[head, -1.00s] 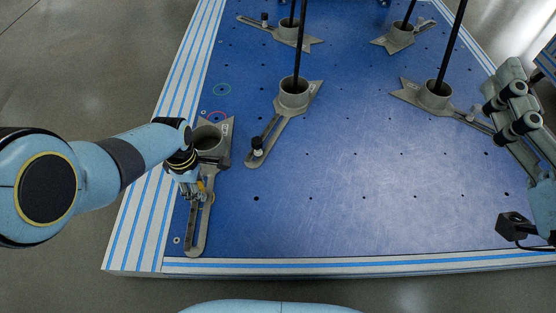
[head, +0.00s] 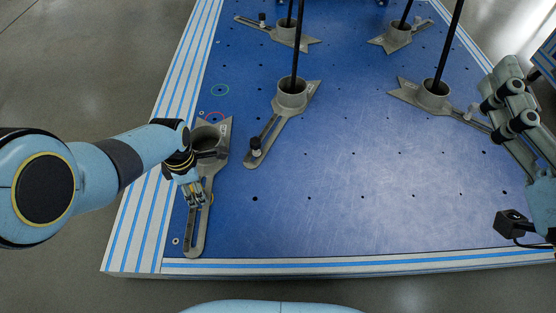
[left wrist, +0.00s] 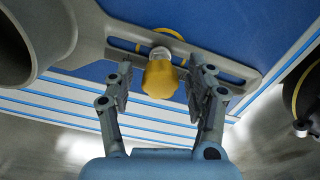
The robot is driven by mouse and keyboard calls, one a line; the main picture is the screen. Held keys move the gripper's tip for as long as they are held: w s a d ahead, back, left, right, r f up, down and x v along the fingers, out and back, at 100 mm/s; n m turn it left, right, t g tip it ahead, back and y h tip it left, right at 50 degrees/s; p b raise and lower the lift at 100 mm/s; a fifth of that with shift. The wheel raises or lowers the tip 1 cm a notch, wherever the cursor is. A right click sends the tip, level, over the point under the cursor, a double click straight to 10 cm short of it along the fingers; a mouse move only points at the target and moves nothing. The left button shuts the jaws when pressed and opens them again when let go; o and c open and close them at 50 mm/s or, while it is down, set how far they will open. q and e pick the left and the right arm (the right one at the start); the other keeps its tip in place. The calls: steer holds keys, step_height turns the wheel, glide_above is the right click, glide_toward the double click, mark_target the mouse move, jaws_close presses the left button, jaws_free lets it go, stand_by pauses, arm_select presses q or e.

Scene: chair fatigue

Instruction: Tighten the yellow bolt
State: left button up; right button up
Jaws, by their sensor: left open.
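The yellow bolt (left wrist: 160,78) stands at the slot of a grey clamp arm (left wrist: 228,67) in the left wrist view. A silver collar shows at its far end. My left gripper (left wrist: 160,90) is open, with one finger on each side of the bolt and a visible gap on both sides. In the head view my left gripper (head: 194,199) is over the slotted arm of the near left grey clamp (head: 193,232) and mostly hides the bolt.
The blue board (head: 340,200) has several grey clamps, some holding black poles (head: 299,45). A clamp with a black-knobbed bolt (head: 256,146) lies right of my left gripper. The board's front middle is clear.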

stand_by(0.3)
arm_select(q)
steer(key=n, duration=0.4)
stand_by(0.3)
steer(key=shift+n, duration=2)
steer(key=n, duration=0.4)
steer(key=shift+c, duration=0.2)
